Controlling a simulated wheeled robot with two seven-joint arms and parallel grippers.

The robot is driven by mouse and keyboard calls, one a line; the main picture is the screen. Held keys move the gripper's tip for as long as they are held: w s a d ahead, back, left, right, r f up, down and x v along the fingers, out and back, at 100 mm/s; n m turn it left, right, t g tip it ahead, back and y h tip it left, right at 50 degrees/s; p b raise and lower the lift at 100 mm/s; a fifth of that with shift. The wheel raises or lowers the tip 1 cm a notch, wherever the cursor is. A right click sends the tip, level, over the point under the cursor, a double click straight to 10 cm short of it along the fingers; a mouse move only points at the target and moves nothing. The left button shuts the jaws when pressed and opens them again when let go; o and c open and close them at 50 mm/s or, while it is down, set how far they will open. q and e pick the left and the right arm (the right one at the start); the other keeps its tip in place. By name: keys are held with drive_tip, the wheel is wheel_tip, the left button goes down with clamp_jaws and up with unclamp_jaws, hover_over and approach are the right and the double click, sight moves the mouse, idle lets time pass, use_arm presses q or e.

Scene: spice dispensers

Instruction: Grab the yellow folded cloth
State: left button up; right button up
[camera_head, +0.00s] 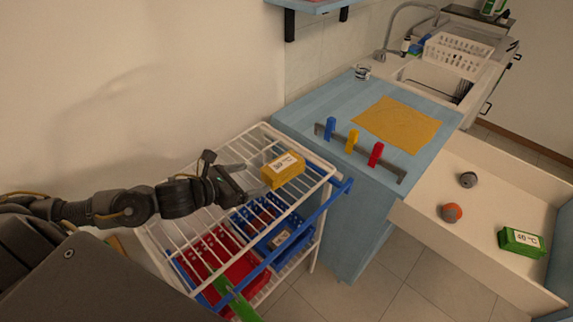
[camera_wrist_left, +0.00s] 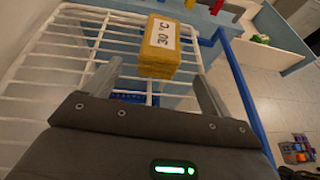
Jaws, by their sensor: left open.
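The yellow folded cloth (camera_head: 283,170) lies on the top wire shelf of a white rack. It is a compact stack with a white "30 °C" label. In the left wrist view, the yellow folded cloth (camera_wrist_left: 159,47) is just ahead of the fingertips, roughly centred between them. My left gripper (camera_head: 250,178) is open and empty, at the cloth's left side in the head view. In the left wrist view my left gripper (camera_wrist_left: 155,80) shows its two fingers spread apart. My right gripper is not in view.
The white rack (camera_head: 265,126) has a blue rail and holds red and blue baskets (camera_head: 285,238) below. A blue counter (camera_head: 310,125) beside it bears a flat yellow cloth (camera_head: 398,124) and a bar with coloured clips (camera_head: 352,141). An open drawer (camera_head: 480,225) holds a green folded cloth (camera_head: 521,241).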

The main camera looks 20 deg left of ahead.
sight(265, 174)
use_arm(q)
drive_tip(key=shift+p+x, duration=0.45)
drive_tip(key=shift+x, duration=1.85)
drive_tip(key=shift+w+f, duration=0.1)
drive_tip(key=shift+w+d+p, duration=0.1)
drive_tip(key=shift+w+p, duration=0.1)
drive_tip(key=shift+p, duration=0.3)
drive_tip(key=p+x, duration=0.1)
drive_tip(key=x, duration=0.2)
drive_tip(key=shift+w+d+f+p, duration=0.15)
drive_tip(key=shift+w+p, duration=0.2)
drive_tip(key=shift+w+d+f, duration=0.2)
drive_tip(key=shift+w+f, duration=0.1)
drive_tip(key=shift+w, duration=0.05)
drive_tip(key=c, duration=1.1)
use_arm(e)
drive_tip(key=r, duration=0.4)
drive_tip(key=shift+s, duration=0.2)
